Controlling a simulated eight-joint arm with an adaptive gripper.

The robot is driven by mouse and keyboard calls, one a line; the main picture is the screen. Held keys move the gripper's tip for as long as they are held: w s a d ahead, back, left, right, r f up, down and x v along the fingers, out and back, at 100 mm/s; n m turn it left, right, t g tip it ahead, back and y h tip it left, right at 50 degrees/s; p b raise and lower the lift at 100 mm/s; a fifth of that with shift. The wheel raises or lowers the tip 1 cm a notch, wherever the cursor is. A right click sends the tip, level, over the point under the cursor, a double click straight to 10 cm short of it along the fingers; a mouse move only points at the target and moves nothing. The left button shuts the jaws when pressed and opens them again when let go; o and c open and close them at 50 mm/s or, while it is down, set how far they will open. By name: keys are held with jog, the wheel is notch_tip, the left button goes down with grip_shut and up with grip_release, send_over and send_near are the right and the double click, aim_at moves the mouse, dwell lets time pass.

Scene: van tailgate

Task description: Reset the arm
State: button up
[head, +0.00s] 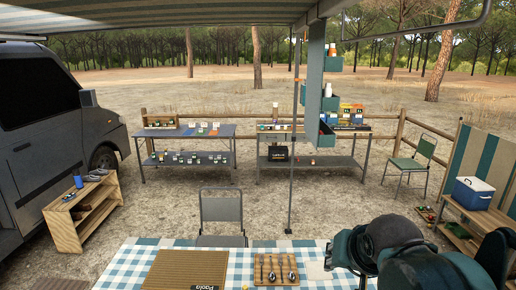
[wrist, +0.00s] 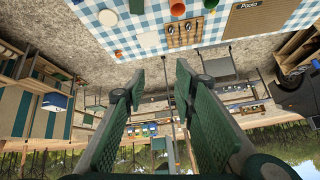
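My arm (head: 400,255) reaches in at the lower right of the head view, over the right end of the checked table (head: 240,265). Its fingertips cannot be made out there. In the wrist view, which is upside down, the two dark green fingers of my gripper (wrist: 160,69) stand well apart. The gap between them is empty, so my gripper is open and holds nothing. The fingers point out above the ground beyond the table, and they touch nothing that I can see.
The table bears a brown mat (head: 185,270) and a wooden board (head: 276,268) with spoons. A folding chair (head: 222,212) stands behind it. A pole (head: 292,170) rises mid-view. A wooden shelf (head: 84,210) stands left, a blue cooler (head: 473,193) right. Open ground lies between.

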jog(key=s+f+n+p, duration=0.2)
jog(key=s+f, duration=0.2)
jog(key=s, duration=0.5)
jog(key=shift+s+d+n+g, duration=0.2)
jog(key=shift+d+n+g, duration=0.1)
jog(key=shift+n+g, duration=0.1)
dwell(0.6)
